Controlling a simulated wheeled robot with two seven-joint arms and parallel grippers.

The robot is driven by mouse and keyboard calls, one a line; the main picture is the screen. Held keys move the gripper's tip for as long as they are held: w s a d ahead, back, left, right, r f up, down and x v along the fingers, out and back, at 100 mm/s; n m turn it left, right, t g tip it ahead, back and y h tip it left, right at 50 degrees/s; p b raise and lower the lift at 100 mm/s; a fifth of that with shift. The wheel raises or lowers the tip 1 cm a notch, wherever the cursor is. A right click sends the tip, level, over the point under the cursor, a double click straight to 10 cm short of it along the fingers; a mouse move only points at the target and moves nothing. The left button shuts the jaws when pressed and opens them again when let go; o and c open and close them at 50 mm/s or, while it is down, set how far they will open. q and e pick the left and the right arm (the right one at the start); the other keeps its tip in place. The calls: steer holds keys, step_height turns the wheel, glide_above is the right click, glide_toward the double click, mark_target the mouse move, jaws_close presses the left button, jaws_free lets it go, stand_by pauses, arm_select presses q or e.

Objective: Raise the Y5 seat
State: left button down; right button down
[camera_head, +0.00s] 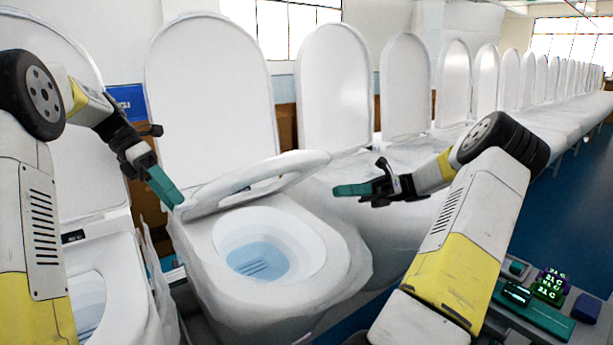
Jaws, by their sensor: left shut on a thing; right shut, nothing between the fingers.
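The white toilet seat (262,176) of the toilet in the middle is partly raised. It is tilted above the bowl (268,245), with its right end higher than its left. The white lid (210,90) behind it stands upright. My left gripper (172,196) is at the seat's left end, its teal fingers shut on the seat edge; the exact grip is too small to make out. My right gripper (345,190) is shut and empty, just right of the seat and apart from it. No Y5 marking can be read.
Another toilet (85,300) with its lid up stands at the left, partly behind my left arm. A long row of toilets with upright lids (335,95) runs to the back right. A small bench with devices (545,290) is at the lower right. Blue floor (575,205) is clear at the right.

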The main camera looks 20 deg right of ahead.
mark_target(301, 164)
steer(key=a+r, duration=0.5)
steer(key=a, duration=0.5)
steer(key=shift+w+r, duration=0.15)
steer(key=shift+w, duration=0.15)
steer(key=shift+w+a+r+m, duration=0.15)
steer(key=shift+w+r, duration=0.15)
steer(key=shift+r, duration=0.15)
steer(key=shift+w+a+r+m, duration=0.15)
steer(key=shift+w+r, duration=0.1)
steer(key=shift+r, duration=0.2)
arm_select(q)
steer(key=shift+d+f, duration=0.1)
steer(key=shift+f, duration=0.05)
arm_select(e)
steer(key=shift+w+r, duration=0.2)
steer(key=shift+r, duration=0.15)
arm_select(q)
steer(key=shift+c, duration=0.6)
jaws_free()
arm_select(e)
steer(key=shift+d+f, duration=0.1)
